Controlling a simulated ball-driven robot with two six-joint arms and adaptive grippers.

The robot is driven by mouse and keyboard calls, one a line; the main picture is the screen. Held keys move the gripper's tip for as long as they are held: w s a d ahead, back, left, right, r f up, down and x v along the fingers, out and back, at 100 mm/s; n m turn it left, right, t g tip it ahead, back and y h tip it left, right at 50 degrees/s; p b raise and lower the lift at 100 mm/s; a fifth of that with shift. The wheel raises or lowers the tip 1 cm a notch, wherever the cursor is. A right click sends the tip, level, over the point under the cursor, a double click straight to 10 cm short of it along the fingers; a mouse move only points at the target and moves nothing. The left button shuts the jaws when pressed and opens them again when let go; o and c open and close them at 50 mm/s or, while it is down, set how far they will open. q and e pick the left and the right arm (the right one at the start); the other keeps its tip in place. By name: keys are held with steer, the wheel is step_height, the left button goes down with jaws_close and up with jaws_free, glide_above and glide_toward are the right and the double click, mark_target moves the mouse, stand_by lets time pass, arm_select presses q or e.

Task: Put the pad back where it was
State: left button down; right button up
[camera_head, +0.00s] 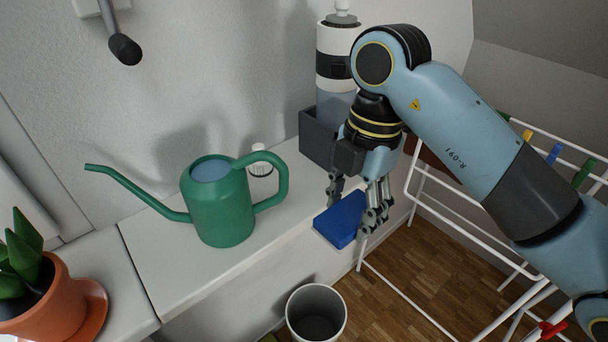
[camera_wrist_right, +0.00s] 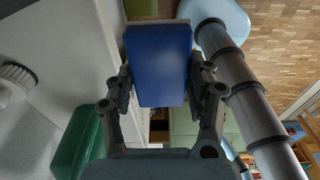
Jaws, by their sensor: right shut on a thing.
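The pad (camera_head: 340,219) is a flat blue block at the front edge of the white ledge, near its right end. My right gripper (camera_head: 350,208) reaches down from above and is shut on the pad. In the right wrist view the pad (camera_wrist_right: 158,65) sits between the two fingers. I cannot tell whether the pad touches the ledge. My left gripper is not in view.
A green watering can (camera_head: 222,205) stands on the ledge (camera_head: 165,262). Behind are a small white brush (camera_head: 260,160) and a grey box (camera_head: 318,140) with bottles. A bin (camera_head: 316,314) stands below. A white drying rack (camera_head: 425,180) is at right, a potted plant (camera_head: 50,295) at left.

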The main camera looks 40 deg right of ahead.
mark_target(304, 195)
steer(key=w, duration=0.6)
steer(key=shift+w+a, duration=0.15)
steer(key=shift+a, duration=0.1)
steer(key=shift+w, duration=0.6)
steer(key=w, duration=0.3)
steer(key=shift+a+r+p, duration=0.1)
steer(key=shift+a+p, duration=0.05)
steer(key=shift+p, duration=0.15)
steer(key=shift+f, duration=0.85)
steer(key=shift+s, duration=0.15)
steer(key=o, duration=1.1)
steer(key=shift+f, duration=0.1)
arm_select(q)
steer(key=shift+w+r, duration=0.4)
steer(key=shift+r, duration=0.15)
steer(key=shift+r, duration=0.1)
